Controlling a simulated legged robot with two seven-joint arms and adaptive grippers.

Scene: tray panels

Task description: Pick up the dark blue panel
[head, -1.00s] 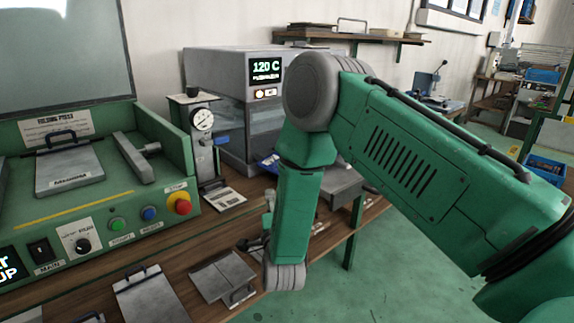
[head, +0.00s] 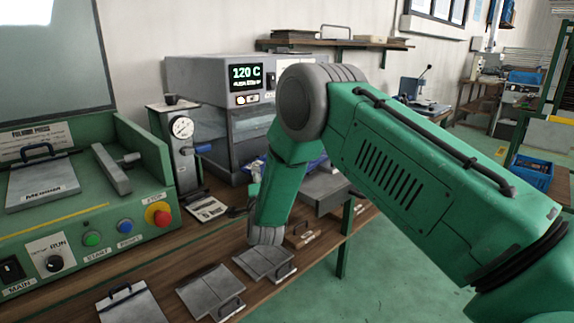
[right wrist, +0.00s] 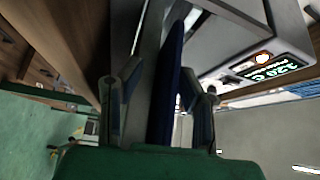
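The dark blue panel (right wrist: 170,85) shows edge-on in the middle of the right wrist view. My right gripper (right wrist: 160,83) is open, with one finger on each side of the panel. A gap shows between the panel and the left finger in that view; contact on the other side is hard to judge. In the head view my green right arm reaches over the bench and hides most of the gripper. A small patch of blue (head: 318,162) shows just right of the forearm there. My left gripper is not in view.
A grey oven (head: 212,78) reading 120 C stands behind my arm. A green press (head: 140,190) and a gauge stand (head: 182,130) are at the left. Grey handled plates (head: 210,290) lie along the bench front. Open floor lies to the right.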

